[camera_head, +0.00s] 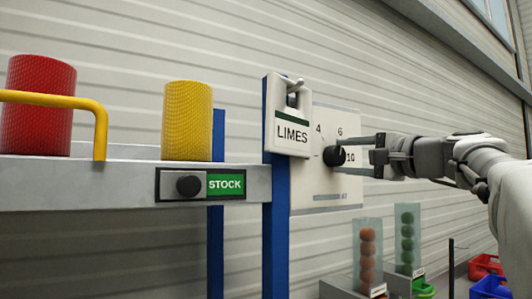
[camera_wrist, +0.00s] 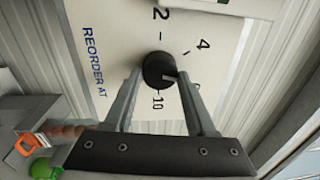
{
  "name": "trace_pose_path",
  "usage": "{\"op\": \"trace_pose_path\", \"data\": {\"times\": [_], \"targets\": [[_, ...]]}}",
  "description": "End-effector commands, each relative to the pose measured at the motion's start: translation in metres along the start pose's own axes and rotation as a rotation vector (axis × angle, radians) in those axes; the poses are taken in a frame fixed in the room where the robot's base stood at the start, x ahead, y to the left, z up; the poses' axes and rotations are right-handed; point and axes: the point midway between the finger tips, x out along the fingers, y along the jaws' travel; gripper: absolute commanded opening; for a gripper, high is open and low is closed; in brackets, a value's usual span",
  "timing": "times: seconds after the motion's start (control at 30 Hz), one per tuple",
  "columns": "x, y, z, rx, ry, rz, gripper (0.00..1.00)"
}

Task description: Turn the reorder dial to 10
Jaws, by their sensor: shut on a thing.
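The reorder dial is a round black knob (camera_head: 333,156) on a pale panel (camera_head: 320,190) with printed numbers. In the wrist view the knob (camera_wrist: 157,66) sits between 2, 4 and 10, with "REORDER AT" printed to the left. A small light mark shows on the knob's lower right side, between the 4 and the 10; exactly where it points is hard to tell. My gripper (camera_head: 344,154) comes from the right, its two fingers shut on the knob. In the wrist view my gripper's fingers (camera_wrist: 159,74) flank the knob; the right one hides part of the scale.
A white LIMES tag (camera_head: 291,132) hangs beside the dial, close to my fingers. A shelf (camera_head: 80,185) at left bears a red cylinder (camera_head: 38,105), a yellow cylinder (camera_head: 187,120) and a STOCK slider (camera_head: 200,185). Clear tubes of balls (camera_head: 367,255) stand below.

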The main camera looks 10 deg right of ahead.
Motion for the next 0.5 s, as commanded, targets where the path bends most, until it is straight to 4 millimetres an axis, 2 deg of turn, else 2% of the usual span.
{"op": "trace_pose_path", "data": {"times": [0.5], "targets": [[-0.0003, -0.0043, 0.0016, 0.490, 0.038, 0.005, 0.01]]}}
